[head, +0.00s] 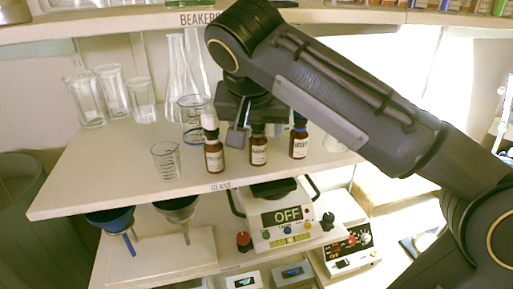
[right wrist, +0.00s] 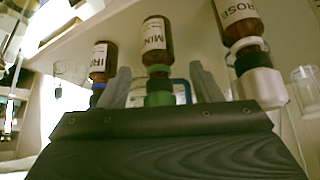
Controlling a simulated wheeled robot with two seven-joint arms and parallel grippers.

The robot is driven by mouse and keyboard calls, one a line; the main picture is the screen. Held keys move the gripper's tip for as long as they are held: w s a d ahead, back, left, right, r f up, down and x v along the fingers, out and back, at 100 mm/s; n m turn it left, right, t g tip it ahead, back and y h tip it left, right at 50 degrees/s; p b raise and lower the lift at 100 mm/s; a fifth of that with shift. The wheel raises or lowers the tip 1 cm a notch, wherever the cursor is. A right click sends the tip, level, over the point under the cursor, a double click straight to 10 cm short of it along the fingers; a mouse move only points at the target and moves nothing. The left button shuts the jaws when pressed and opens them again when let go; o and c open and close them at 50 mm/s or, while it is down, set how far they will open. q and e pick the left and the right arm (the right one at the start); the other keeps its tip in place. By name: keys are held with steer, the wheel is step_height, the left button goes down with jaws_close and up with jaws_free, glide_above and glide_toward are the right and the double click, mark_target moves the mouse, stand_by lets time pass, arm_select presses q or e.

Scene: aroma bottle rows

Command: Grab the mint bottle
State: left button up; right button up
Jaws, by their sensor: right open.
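The mint bottle is brown with a white label and green cap; it stands in the middle of a row of three in the head view (head: 258,152) and reads "MIN" in the right wrist view (right wrist: 155,38). My right gripper (head: 250,130) comes from above and behind, at the height of its cap, which it partly hides. In the right wrist view, which is upside down, the open fingers (right wrist: 160,88) lie either side of the green cap, with gaps. I cannot tell how deep the cap is between them. My left gripper is out of view.
The white-capped rose bottle (head: 213,155) stands close left, the blue-capped iris bottle (head: 299,142) close right. A small beaker (head: 166,161) is further left; a larger beaker (head: 192,120) and flasks (head: 179,80) stand behind. The shelf (head: 85,185) has free room at front left.

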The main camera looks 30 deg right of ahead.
steer(key=shift+x, duration=0.9)
steer(key=shift+c, duration=0.4)
steer(key=c, duration=1)
steer(key=shift+r, duration=0.15)
